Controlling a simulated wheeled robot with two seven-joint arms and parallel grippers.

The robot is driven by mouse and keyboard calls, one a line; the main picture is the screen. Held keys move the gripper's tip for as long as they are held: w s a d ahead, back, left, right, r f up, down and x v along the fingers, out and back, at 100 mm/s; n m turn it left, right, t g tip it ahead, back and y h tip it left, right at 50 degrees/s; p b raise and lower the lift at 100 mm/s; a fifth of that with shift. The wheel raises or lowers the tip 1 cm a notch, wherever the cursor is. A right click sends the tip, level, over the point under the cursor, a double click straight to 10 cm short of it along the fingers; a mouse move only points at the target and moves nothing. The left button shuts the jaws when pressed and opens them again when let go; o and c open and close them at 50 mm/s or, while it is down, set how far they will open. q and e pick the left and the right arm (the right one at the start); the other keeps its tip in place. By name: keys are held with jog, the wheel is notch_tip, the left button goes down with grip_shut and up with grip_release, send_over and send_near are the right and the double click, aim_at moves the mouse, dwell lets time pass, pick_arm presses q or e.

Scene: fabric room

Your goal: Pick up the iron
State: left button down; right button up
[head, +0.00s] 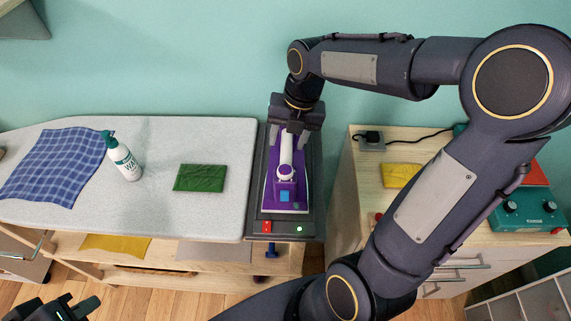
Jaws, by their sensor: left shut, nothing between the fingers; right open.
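The iron (299,196) is purple and white with a blue button, and rests on a dark grey stand (254,200) at the right end of the ironing board. My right gripper (292,136) points down over the far end of the iron, its open fingers at either side of the white handle. Whether the fingers touch the handle cannot be told. My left gripper (72,307) is at the bottom left corner, partly cut off by the frame edge, shut and empty, away from the iron.
The ironing board (155,145) holds a blue checked cloth (55,165), a white spray bottle (123,157) and a folded green cloth (201,178). A wooden cabinet (350,200) at right carries a yellow cloth (398,175) and a green device (525,212). My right arm covers much of the right side.

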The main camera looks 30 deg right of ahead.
notch_tip(320, 180, down, 2)
jog(key=shift+w+a, duration=0.1)
jog(key=shift+a, duration=0.05)
grip_shut()
dwell(0.3)
jog(key=shift+r, duration=0.15)
